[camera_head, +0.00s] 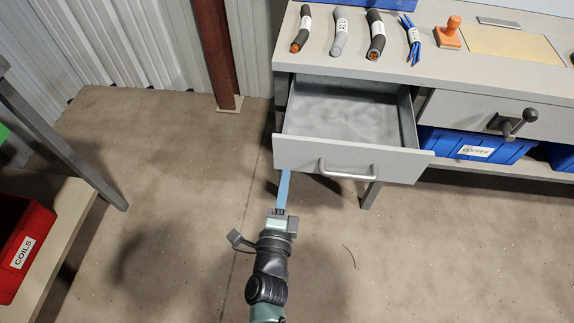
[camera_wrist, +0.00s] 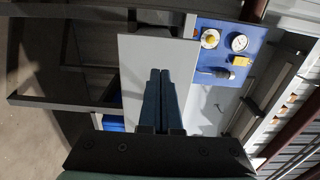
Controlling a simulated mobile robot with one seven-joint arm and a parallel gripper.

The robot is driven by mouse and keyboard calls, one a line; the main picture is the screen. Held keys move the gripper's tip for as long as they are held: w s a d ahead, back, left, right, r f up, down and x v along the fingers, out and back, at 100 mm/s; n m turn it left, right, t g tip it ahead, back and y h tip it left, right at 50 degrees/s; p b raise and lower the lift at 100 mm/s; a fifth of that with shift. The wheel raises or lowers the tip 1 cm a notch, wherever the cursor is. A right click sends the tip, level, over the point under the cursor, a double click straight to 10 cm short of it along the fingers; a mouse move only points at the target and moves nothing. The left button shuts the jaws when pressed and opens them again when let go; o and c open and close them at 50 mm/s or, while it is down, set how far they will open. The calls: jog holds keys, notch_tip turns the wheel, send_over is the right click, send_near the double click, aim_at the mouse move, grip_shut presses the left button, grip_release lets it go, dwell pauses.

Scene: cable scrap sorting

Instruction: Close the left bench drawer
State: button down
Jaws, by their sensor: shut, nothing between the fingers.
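The left bench drawer (camera_head: 345,155) is pulled well out in the head view, and its grey inside is empty. Its front carries a silver bar handle (camera_head: 347,175). My gripper (camera_head: 285,175) is shut and empty, with its long blue fingers reaching the lower left edge of the drawer front, left of the handle. I cannot tell whether the tips touch the front or pass under it. In the wrist view the shut fingers (camera_wrist: 160,75) lie against a pale flat panel (camera_wrist: 135,65) that looks like the drawer front.
On the bench top (camera_head: 455,75) lie several labelled cable pieces (camera_head: 375,35) and an orange stamp (camera_head: 448,33). A second drawer (camera_head: 470,110) with a dark knob handle is shut. A blue copper bin (camera_head: 475,145) sits below. A red coils bin (camera_head: 22,250) stands left. Floor in front is mostly clear.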

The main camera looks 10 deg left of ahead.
aim_at(289, 155)
jog(key=shift+w+b, duration=0.3)
jog(key=shift+w, duration=1.8)
